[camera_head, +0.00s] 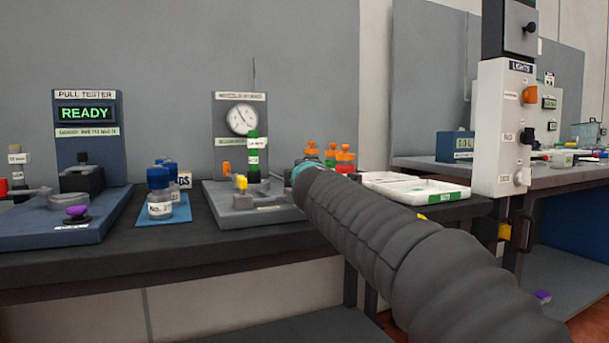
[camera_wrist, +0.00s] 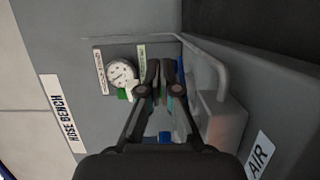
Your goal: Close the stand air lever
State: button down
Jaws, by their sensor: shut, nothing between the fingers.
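My gripper (camera_wrist: 162,66) is shut and empty in the wrist view, its dark fingertips close together beside a round gauge. In the head view my arm hides the fingers. The gauge stand (camera_head: 240,112) stands on the dark bench, with a white dial near its top. A yellow part (camera_head: 240,183) and an orange part (camera_head: 227,168) show on it; I cannot tell whether either is the air lever. In the wrist view an AIR label (camera_wrist: 259,160) lies at lower right, near a bent grey bar (camera_wrist: 218,68) right of my fingers. No lever position is clear.
The pull tester (camera_head: 86,125) and a blue-capped bottle (camera_head: 159,190) stand left of the gauge stand. Orange-topped bottles (camera_head: 345,157) and a white tray (camera_head: 415,188) are behind my arm. A white column with switches (camera_head: 503,130) stands at the right.

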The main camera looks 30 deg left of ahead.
jog(key=shift+w+a+r, duration=0.1)
jog(key=shift+a, duration=0.2)
dwell(0.5)
dwell(1.0)
jog(key=shift+d+b, duration=0.2)
jog(key=shift+b, duration=0.15)
jog(key=s+d+b, duration=0.1)
jog(key=s+d, duration=0.5)
jog(key=d, duration=0.6)
jog(key=shift+s+r, duration=0.25)
jog(key=shift+s, duration=0.15)
jog(key=shift+d, duration=0.15)
